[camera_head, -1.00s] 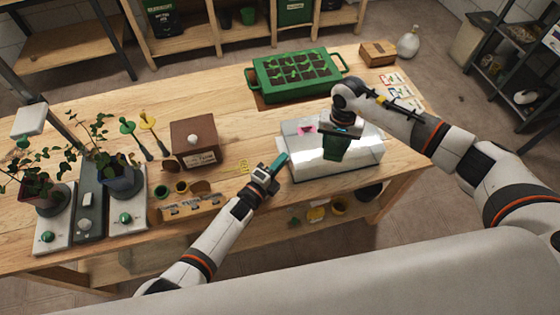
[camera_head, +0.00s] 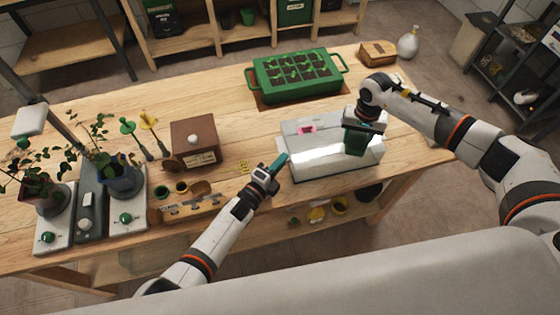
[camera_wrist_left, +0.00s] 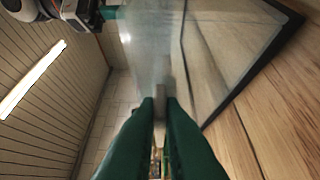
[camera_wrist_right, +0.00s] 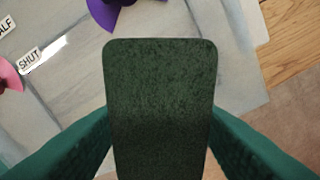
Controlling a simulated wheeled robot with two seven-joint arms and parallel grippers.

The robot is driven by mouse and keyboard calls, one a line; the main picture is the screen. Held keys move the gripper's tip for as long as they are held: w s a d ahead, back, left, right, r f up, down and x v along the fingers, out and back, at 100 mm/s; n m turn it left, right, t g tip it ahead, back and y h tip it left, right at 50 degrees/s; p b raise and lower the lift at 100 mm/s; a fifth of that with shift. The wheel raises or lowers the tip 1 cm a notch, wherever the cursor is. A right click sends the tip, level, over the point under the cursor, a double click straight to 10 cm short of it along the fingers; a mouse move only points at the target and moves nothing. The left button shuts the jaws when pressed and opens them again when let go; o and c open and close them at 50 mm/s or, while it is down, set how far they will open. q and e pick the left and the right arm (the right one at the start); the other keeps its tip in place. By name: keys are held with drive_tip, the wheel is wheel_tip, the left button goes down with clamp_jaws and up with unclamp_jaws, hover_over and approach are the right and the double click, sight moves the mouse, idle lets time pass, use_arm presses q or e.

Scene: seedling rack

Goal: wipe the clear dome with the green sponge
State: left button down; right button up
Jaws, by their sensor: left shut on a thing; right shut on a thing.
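The clear dome (camera_head: 312,160) sits on the right part of the wooden bench, with bright glare on it. My right gripper (camera_head: 355,150) is over the dome's right part. It is shut on the green sponge (camera_wrist_right: 160,100), which sits between its green fingers in the right wrist view, over the dome top (camera_wrist_right: 75,85). Whether the sponge touches the dome cannot be told. My left gripper (camera_head: 282,161) is at the dome's left edge. In the left wrist view its fingers (camera_wrist_left: 160,105) are shut on a small pale piece at the dome's edge.
A pink dial (camera_head: 307,129) and a purple dial (camera_wrist_right: 112,12) are on the dome top, with labels nearby. A green seedling tray (camera_head: 262,84) stands behind. A brown box (camera_head: 193,135), potted plants and tools fill the left. Bare wood lies between the box and tray.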

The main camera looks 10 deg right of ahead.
sight(348, 140)
drive_tip(key=shift+s+a+f, duration=0.1)
drive_tip(key=shift+s+a, duration=0.05)
drive_tip(key=shift+a, duration=0.6)
drive_tip(key=shift+s+a, duration=0.1)
drive_tip(key=shift+a, duration=0.65)
drive_tip(key=shift+a+r, duration=0.2)
drive_tip(key=shift+a, duration=2)
drive_tip(key=shift+a+f, duration=0.15)
drive_tip(key=shift+a, duration=1.65)
drive_tip(key=shift+s+d, duration=0.1)
drive_tip(key=shift+d, duration=0.05)
drive_tip(key=shift+d+f, duration=0.1)
drive_tip(key=shift+d, duration=1.3)
drive_tip(key=shift+w+d+r, duration=0.1)
drive_tip(key=shift+d, duration=1.1)
drive_tip(key=shift+w+d+r, duration=0.1)
drive_tip(key=shift+d, duration=1.1)
drive_tip(key=shift+w+d+f, duration=0.1)
drive_tip(key=shift+d, duration=1.7)
